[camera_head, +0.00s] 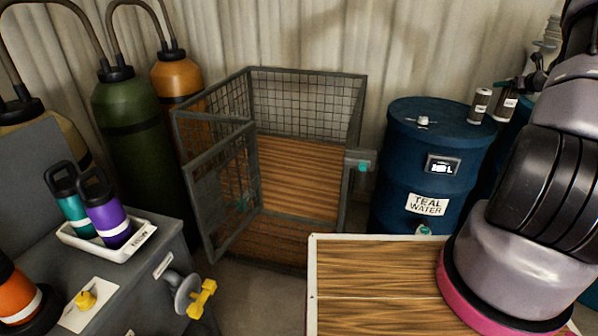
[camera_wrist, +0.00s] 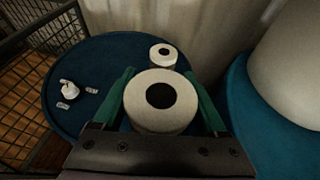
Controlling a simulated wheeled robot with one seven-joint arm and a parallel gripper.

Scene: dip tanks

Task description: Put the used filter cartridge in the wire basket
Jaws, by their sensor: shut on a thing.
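My gripper (camera_head: 514,92) is over the blue drum at the right of the head view. In the wrist view its green fingers (camera_wrist: 161,88) are shut on a pale round cartridge with a dark central hole (camera_wrist: 160,115). The held cartridge also shows in the head view (camera_head: 505,107); I cannot tell whether it still touches the drum top. A second, similar cartridge (camera_head: 480,106) stands upright beside it on the drum, and also shows in the wrist view (camera_wrist: 163,54). Their labels are too small to read. The wire basket (camera_head: 307,97) is mid-picture, a large mesh cage with a wooden floor.
The blue drum (camera_head: 398,170) reads TEAL WATER and has a small pale cap (camera_head: 423,121) on top. A wood-topped table (camera_head: 370,275) stands in front. Gas cylinders (camera_head: 130,120) and a grey cabinet (camera_head: 130,280) with bottles in a white tray (camera_head: 85,243) are left.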

